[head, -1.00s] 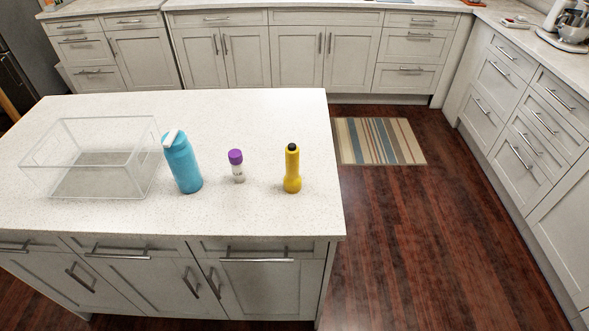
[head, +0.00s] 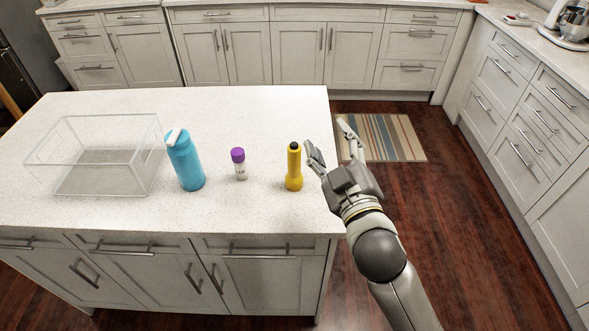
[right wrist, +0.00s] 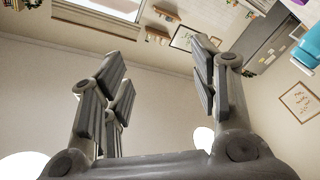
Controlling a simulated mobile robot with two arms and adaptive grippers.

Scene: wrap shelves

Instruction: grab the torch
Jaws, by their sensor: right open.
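The yellow torch (head: 294,170) stands upright on the white island countertop, near its right edge, with a black tip on top. My right gripper (head: 329,137) is just to the right of the torch in the head view, with its fingers apart and pointing away from me. Nothing is between the fingers. In the right wrist view the same gripper (right wrist: 162,80) is open and empty, with wall and ceiling behind it. The torch does not show clearly there. My left gripper is not in view.
To the left of the torch stand a small purple-capped bottle (head: 239,165) and a blue bottle (head: 185,161). A clear open box (head: 95,155) is at the left of the island countertop (head: 240,110). A striped rug (head: 390,138) lies on the floor beyond the arm.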

